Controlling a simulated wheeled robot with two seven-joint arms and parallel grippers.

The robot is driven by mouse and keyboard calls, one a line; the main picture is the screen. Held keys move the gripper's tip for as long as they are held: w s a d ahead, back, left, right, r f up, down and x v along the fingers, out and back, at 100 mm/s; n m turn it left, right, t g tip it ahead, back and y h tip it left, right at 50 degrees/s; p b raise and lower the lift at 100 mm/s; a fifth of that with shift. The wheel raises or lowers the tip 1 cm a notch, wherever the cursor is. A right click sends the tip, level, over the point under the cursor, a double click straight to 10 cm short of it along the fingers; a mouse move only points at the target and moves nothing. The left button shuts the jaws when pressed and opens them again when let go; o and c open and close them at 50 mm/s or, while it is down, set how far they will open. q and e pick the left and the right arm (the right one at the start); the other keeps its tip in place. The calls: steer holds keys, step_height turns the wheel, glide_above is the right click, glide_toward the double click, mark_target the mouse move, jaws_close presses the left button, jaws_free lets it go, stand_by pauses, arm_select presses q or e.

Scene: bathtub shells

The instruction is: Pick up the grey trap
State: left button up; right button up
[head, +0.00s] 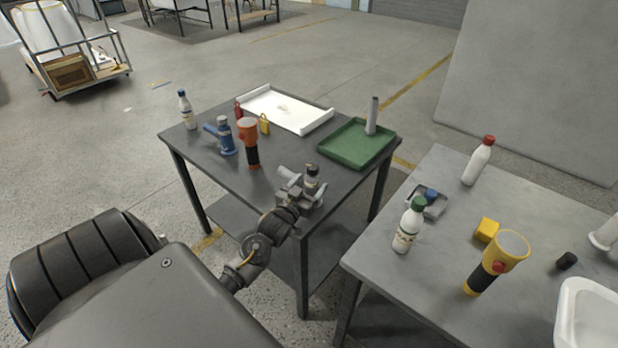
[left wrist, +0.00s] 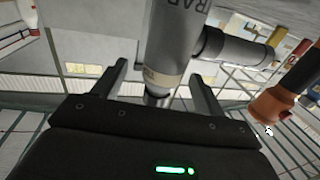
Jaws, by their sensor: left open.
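The grey trap (head: 312,176) stands near the front right corner of the dark table, its side branch pointing left in the head view. In the left wrist view the trap (left wrist: 178,45) shows as a grey cylinder with dark lettering and a side branch with a dark collar. My left gripper (head: 303,194) is at the trap, on its near side. Its two fingers (left wrist: 158,78) are apart, with the trap's narrow end showing between them. I cannot tell whether either finger touches it. My right gripper is not in view.
A white tray (head: 303,118) and green tray (head: 340,154) lie behind. Another grey table (head: 385,255) stands close on the right.

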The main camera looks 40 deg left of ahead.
arm_select(q)
steer(key=shift+p+x, duration=0.7)
steer(key=shift+x, duration=1.9)
steer(key=shift+s+a, duration=0.1)
steer(key=shift+a, duration=0.05)
steer(key=shift+c, duration=0.2)
steer(key=shift+r, duration=0.1)
jaws_close()
